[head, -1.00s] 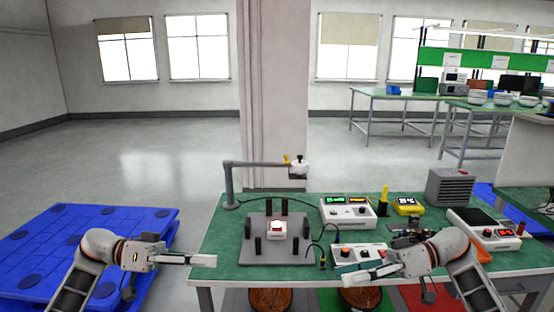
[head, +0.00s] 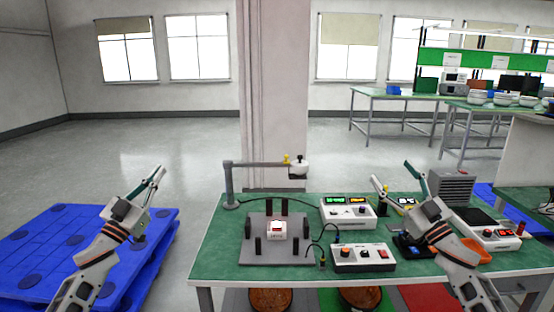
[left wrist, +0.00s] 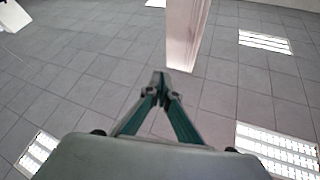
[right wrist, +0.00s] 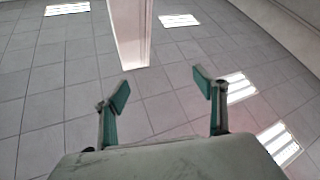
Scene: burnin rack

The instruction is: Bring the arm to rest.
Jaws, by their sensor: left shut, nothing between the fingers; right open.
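My left gripper (head: 158,172) is raised above the blue pallet at the left of the head view, clear of the green table. Its fingers are together and empty in the left wrist view (left wrist: 160,84), with only floor and a pillar beyond. My right gripper (head: 392,172) is raised over the right part of the table. In the right wrist view its fingers (right wrist: 160,90) are spread wide with nothing between them.
The green table (head: 222,255) carries a grey fixture (head: 257,249) with a white device (head: 276,230), a control box (head: 363,257), a power supply (head: 348,214) and a grey post with an arm (head: 229,187). Blue pallets (head: 40,245) lie left. Open floor lies behind.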

